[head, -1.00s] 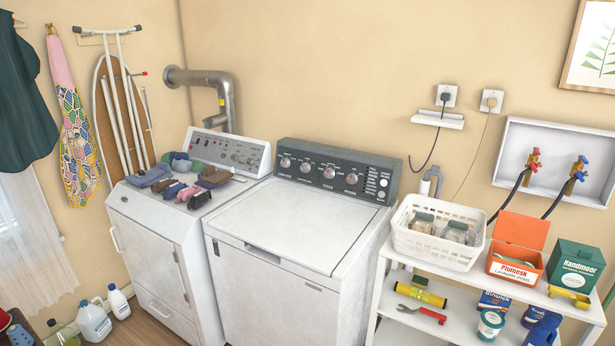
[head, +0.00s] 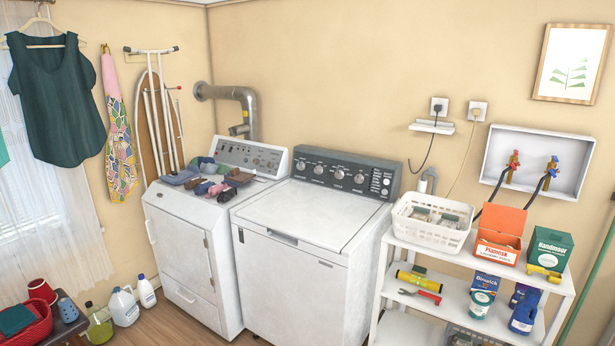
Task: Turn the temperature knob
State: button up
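A white top-loading washer (head: 296,270) stands in the middle of the head view, its lid shut. Its dark control panel (head: 347,172) runs along the back of its top and bears several round silver knobs, one of them here (head: 339,174). Their labels are too small to read, so I cannot tell which is the temperature knob. A white dryer (head: 186,252) stands left of the washer, with a light panel (head: 249,157) of small dark controls. My gripper is not in view.
A white shelf (head: 457,258) stands close to the washer's right side, bearing a white basket (head: 431,235), an orange box (head: 498,236) and a green box (head: 549,249). Bottles (head: 123,306) stand on the floor at left. The washer's lid is clear.

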aim_at(318, 170)
jog(key=z, duration=0.65)
jog(key=k, duration=0.15)
jog(key=u, duration=1.55)
jog(key=i, duration=1)
jog(key=u, duration=0.05)
